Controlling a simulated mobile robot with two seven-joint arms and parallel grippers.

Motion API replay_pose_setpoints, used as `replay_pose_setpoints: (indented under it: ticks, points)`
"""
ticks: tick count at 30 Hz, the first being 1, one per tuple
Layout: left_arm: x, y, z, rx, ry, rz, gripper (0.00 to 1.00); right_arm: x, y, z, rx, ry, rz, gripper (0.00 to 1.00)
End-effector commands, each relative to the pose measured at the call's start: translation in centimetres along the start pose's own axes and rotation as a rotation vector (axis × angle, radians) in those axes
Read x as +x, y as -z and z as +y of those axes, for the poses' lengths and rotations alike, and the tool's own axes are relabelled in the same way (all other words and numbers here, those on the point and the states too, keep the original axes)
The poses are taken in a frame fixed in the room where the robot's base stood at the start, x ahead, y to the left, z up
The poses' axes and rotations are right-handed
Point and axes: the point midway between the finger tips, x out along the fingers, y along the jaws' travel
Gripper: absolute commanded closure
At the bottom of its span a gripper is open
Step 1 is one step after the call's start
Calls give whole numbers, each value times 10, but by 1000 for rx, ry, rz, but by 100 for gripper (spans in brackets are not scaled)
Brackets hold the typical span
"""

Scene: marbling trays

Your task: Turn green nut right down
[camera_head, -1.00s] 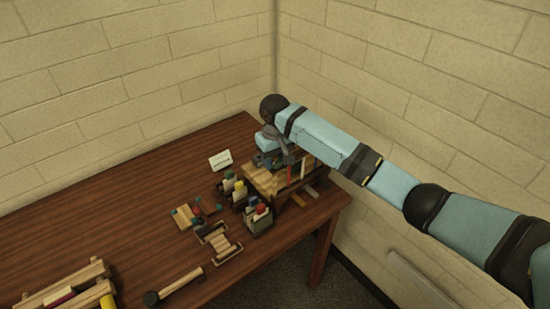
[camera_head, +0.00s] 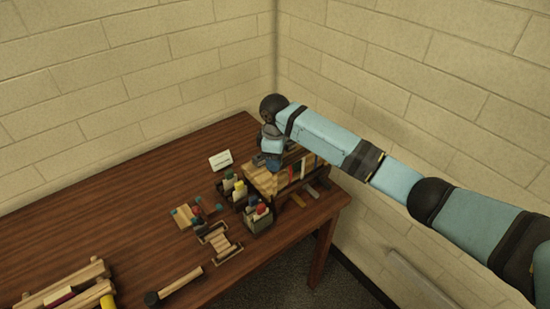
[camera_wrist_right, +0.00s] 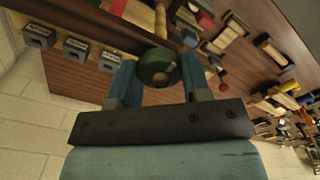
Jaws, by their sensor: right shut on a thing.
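In the right wrist view the round green nut (camera_wrist_right: 158,68) sits between the two blue fingers of my right gripper (camera_wrist_right: 160,77). The gripper is shut on it. A pale wooden threaded rod (camera_wrist_right: 160,20) runs up from beside the nut. In the head view my right gripper (camera_head: 273,163) is over the wooden rack (camera_head: 262,180) at the table's right back part, and the nut is hidden there behind the gripper and wrist. My left gripper is not in view.
Dark holders with coloured items (camera_head: 258,218) stand just left of the rack. A white card (camera_head: 221,160) stands behind them. A mallet (camera_head: 175,287) and wooden frames (camera_head: 65,285) lie nearer the front. Brick walls close the corner behind. The table's left middle is clear.

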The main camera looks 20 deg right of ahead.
Motion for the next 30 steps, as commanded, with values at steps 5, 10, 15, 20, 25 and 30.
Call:
replay_pose_setpoints:
  ticks: [5,10,15,20,25,30]
  points:
    - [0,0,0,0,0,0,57,-4,1,2,-61,-6,6,80]
    - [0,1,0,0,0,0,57,-5,1,2,-90,-6,6,80]
    - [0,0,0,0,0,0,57,-5,1,2,-98,-7,5,80]
    - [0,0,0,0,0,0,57,-5,1,2,-97,-7,5,80]
    - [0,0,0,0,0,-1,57,-5,0,2,-97,-6,5,40]
    - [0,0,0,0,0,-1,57,-3,0,2,-97,-4,3,31]
